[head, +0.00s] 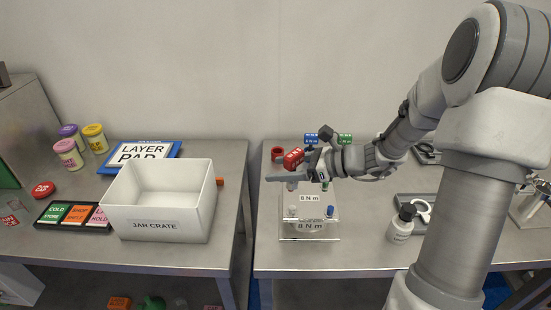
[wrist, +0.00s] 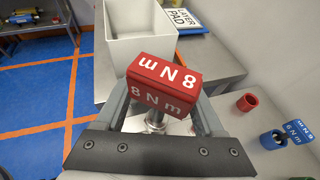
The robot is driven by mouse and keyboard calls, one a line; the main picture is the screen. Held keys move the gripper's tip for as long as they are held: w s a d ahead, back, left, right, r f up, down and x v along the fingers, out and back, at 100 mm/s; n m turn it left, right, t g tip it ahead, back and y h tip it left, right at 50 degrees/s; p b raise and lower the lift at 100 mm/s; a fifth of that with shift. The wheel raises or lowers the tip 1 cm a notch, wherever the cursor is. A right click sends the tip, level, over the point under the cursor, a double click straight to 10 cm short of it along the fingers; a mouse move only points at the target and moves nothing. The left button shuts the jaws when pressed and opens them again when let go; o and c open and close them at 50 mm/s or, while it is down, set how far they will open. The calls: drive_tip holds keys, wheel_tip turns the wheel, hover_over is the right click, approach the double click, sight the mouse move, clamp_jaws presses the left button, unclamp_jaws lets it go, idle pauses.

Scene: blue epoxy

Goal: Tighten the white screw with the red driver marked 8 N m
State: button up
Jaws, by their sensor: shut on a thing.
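The red driver (head: 293,158) has a block-shaped head. In the wrist view its head (wrist: 163,85) reads 8 N m on two faces. My gripper (head: 313,164) is shut on the driver and holds it above the back of a clear-sided fixture (head: 310,237) on the right bench. In the wrist view the driver sits between the two fingers, its metal shaft below the head partly hidden. A whitish screw (head: 292,211) stands at the fixture's front left, and a blue one (head: 330,210) at its front right. The fixture carries 8 N m labels. The driver's tip is not clearly visible.
Behind the fixture are an empty red ring holder (head: 277,154), a blue driver (head: 311,138) and a green driver (head: 345,138). A white bottle (head: 401,224) stands to the right. A white jar crate (head: 155,226) is on the left bench, across a gap.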

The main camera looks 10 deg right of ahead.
sight(292, 186)
drive_tip(key=shift+s+r, duration=0.3)
drive_tip(key=shift+s, duration=0.4)
drive_tip(key=shift+r, duration=0.1)
drive_tip(key=shift+f+b, duration=1.9)
drive_tip(key=shift+f, duration=1)
drive_tip(key=shift+f+b, duration=1)
drive_tip(key=shift+f, duration=0.55)
drive_tip(key=o, duration=1.5)
